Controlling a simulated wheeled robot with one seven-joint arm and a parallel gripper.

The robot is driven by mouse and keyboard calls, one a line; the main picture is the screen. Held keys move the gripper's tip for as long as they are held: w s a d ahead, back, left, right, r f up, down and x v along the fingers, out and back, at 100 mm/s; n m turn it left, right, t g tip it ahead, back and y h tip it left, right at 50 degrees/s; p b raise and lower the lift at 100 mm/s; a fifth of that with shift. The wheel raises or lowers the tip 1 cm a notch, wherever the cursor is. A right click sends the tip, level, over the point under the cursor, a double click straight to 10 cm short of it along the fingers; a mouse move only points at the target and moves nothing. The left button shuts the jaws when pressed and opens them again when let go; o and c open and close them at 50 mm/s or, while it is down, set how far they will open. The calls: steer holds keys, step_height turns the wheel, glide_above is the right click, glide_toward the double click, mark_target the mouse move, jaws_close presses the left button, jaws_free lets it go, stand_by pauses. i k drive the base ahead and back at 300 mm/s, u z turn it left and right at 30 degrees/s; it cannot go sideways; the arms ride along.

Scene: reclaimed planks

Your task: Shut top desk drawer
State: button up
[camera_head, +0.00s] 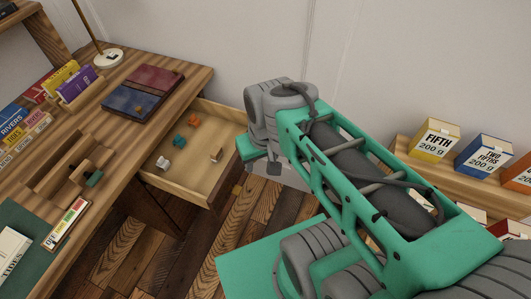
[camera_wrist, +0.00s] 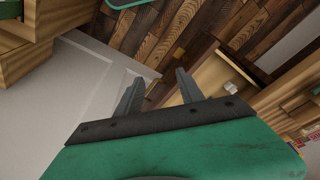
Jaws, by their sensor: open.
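The top desk drawer (camera_head: 183,186) is pulled out from the desk (camera_head: 120,130), and its inside shows. Small orange, teal, white and brown items lie in it. Part of the drawer also shows in the wrist view (camera_wrist: 212,72), just beyond the fingers. My gripper (camera_wrist: 158,88) is open with nothing between its two dark fingers. In the head view my arm hides the fingers, and the green end of the arm is close to the drawer's outer end. I cannot tell whether it touches.
Notebooks (camera_head: 143,91), a card holder (camera_head: 80,90) and a wooden tray (camera_head: 65,172) are on the desk. A shelf (camera_head: 405,148) with coloured boxes (camera_head: 434,139) stands at the right. The plank floor (camera_head: 160,250) below the drawer is clear.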

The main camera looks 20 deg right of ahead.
mark_target(191, 176)
steer(key=u, duration=0.5)
steer(key=k, duration=0.65)
steer(key=u, duration=0.95)
steer(key=i, duration=0.8)
steer(key=z, duration=0.75)
steer(key=i, duration=0.45)
steer(key=z, duration=0.45)
